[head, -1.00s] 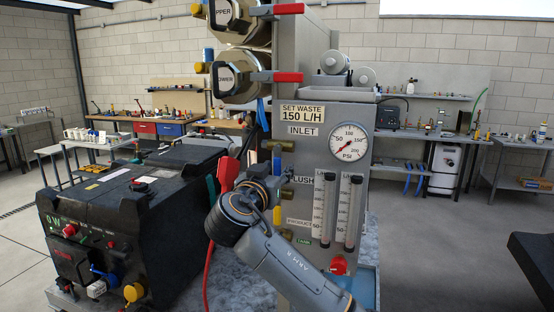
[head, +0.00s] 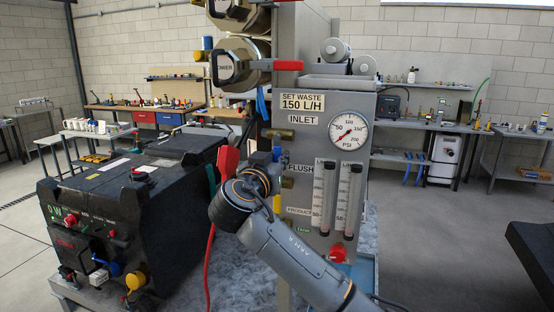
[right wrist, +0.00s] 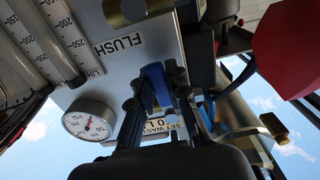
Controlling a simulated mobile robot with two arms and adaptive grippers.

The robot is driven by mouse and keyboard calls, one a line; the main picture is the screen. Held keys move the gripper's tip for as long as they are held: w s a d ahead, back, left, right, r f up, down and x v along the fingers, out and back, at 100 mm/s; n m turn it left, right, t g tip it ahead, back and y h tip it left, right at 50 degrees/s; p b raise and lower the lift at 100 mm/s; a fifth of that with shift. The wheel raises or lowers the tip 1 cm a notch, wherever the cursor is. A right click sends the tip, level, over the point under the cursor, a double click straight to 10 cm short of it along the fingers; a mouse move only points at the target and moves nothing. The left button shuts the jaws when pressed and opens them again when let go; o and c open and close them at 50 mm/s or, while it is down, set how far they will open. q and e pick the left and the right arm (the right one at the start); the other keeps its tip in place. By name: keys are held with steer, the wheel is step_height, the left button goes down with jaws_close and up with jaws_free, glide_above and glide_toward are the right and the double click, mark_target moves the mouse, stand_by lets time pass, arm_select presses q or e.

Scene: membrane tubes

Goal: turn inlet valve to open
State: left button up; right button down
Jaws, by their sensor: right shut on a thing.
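The grey panel (head: 306,95) carries an INLET label (head: 303,118), with a brass inlet valve (head: 277,134) at its left edge. Its blue handle (head: 277,153) points down below the brass body. My right gripper (head: 264,170) is at this handle, left of the FLUSH label (head: 300,168); my wrist partly hides the jaws. In the right wrist view, the blue handle (right wrist: 157,84) stands between the two dark fingers of my gripper (right wrist: 155,92), which are shut on it. My left gripper is not in view.
A red-handled part (head: 229,162) is close to the left of my right wrist. A black machine (head: 130,210) fills the left. A pressure gauge (head: 348,132) and two flow tubes (head: 337,200) are on the panel. Red-handled valves sit above.

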steer(key=shift+s+d+f+n+b, duration=0.1)
steer(key=shift+d+n+b, duration=0.2)
steer(key=shift+n+b, duration=0.4)
steer(key=n, duration=0.1)
steer(key=n+b, duration=0.1)
steer(key=d+n, duration=0.1)
steer(key=shift+s+d+r, duration=0.1)
steer(key=shift+s+r, duration=0.1)
steer(key=shift+r, duration=0.1)
steer(key=shift+s+d+r+n+b, duration=0.1)
steer(key=shift+d+r+n+b, duration=0.1)
steer(key=shift+n, duration=0.4)
steer(key=shift+s+d+r+n+b, duration=0.1)
steer(key=shift+d+n+b, duration=0.05)
steer(key=shift+n, duration=0.45)
steer(key=c, duration=1.3)
jaws_free()
steer(key=shift+w, duration=0.1)
